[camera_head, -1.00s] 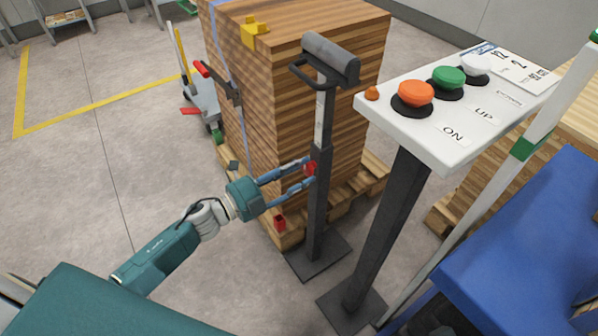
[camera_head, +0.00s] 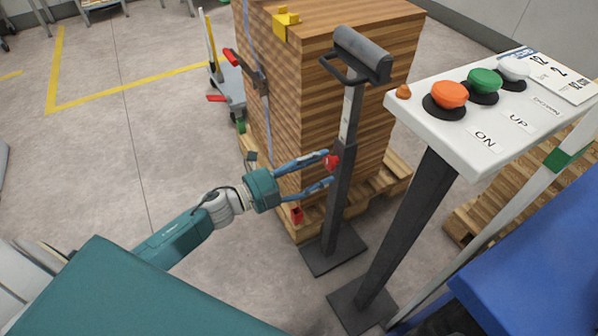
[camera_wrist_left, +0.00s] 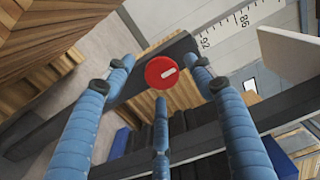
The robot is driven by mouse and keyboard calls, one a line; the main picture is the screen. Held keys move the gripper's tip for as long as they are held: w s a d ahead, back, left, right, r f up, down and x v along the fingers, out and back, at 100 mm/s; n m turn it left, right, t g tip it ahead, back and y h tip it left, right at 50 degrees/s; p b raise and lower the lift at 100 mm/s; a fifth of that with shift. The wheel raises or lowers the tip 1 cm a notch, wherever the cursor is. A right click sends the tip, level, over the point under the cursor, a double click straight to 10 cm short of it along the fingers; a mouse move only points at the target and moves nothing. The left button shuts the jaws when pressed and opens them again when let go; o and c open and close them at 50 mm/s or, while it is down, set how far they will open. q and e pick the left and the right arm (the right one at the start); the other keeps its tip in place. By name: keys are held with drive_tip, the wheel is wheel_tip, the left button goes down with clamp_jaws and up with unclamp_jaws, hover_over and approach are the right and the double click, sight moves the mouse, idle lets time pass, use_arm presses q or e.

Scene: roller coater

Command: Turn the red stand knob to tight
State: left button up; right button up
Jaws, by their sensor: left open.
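The red stand knob (camera_head: 332,162) is on the side of a dark upright stand (camera_head: 341,190) with a padded roller top. In the left wrist view the knob (camera_wrist_left: 160,72) is a red disc with a short white mark, tilted slightly up to the right. My left gripper (camera_head: 328,169) is open, its blue fingers pointing at the knob from the left. In the left wrist view its fingertips (camera_wrist_left: 163,78) spread around the knob, with visible gaps; the disc is unobstructed. I cannot tell how deep the fingertips reach. My right gripper is not in view.
A tall wooden stack (camera_head: 300,110) on a pallet stands close behind the stand. A white control panel (camera_head: 470,135) with coloured buttons is at the right, on a dark post. A blue surface (camera_head: 540,260) fills the lower right.

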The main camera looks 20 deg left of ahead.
use_arm(q)
drive_tip(key=v, duration=1.1)
drive_tip(key=shift+a, duration=0.1)
